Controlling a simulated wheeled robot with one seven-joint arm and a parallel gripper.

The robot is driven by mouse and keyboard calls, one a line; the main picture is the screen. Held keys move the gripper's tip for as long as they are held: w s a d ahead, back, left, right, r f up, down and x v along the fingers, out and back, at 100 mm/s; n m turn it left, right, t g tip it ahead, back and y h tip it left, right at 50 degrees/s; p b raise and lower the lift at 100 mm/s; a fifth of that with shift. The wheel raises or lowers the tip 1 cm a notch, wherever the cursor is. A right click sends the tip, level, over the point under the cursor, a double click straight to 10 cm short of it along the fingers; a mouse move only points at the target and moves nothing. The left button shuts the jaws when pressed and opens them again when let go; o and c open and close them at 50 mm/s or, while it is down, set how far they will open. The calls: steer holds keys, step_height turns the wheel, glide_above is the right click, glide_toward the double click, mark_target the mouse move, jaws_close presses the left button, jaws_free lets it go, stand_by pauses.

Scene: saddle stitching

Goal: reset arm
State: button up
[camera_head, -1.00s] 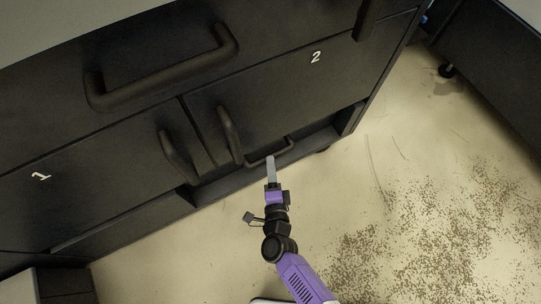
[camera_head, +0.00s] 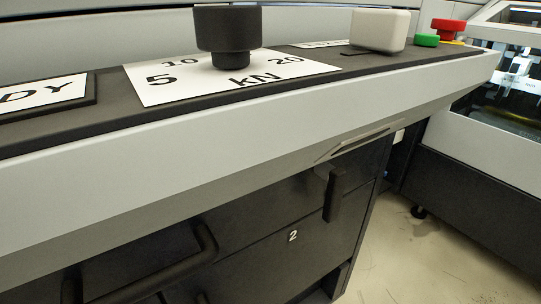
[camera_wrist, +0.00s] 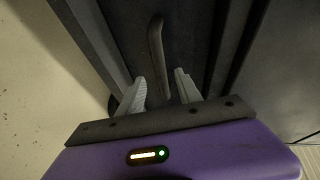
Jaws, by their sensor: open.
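My gripper (camera_wrist: 161,92) shows in the wrist view with its two pale fingers apart and nothing between them. A dark bar handle (camera_wrist: 157,55) stands on a dark panel beyond the fingertips, roughly in line with the gap; I cannot tell how far off it is. My arm and gripper do not show in the head view.
The head view shows a control ledge with a black knob (camera_head: 229,36), a white block (camera_head: 379,30), a green button (camera_head: 427,40) and a red button (camera_head: 448,25). Below are dark cabinet fronts with a handle (camera_head: 160,272) and a label 2 (camera_head: 293,236). Open floor (camera_head: 415,262) lies right.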

step_height(320, 180, up, 10)
steer(key=s+n+t+y, duration=0.1)
steer(key=s+n+y, duration=0.15)
steer(key=n, duration=0.35)
steer(key=s+d+r+n+g+h, duration=0.1)
steer(key=s+d+r+n+h, duration=0.25)
steer(key=s+d+r, duration=0.75)
steer(key=s+d+r+n+h, duration=0.2)
steer(key=s+d+r+n, duration=0.3)
steer(key=s+d+r, duration=0.5)
step_height(320, 180, up, 32)
steer(key=s+d+p, duration=0.2)
steer(key=p, duration=3.2)
steer(key=shift+d+g+h, duration=0.15)
steer(key=shift+g+h, duration=0.15)
steer(key=shift+s+m, duration=0.1)
steer(key=shift+m, duration=0.15)
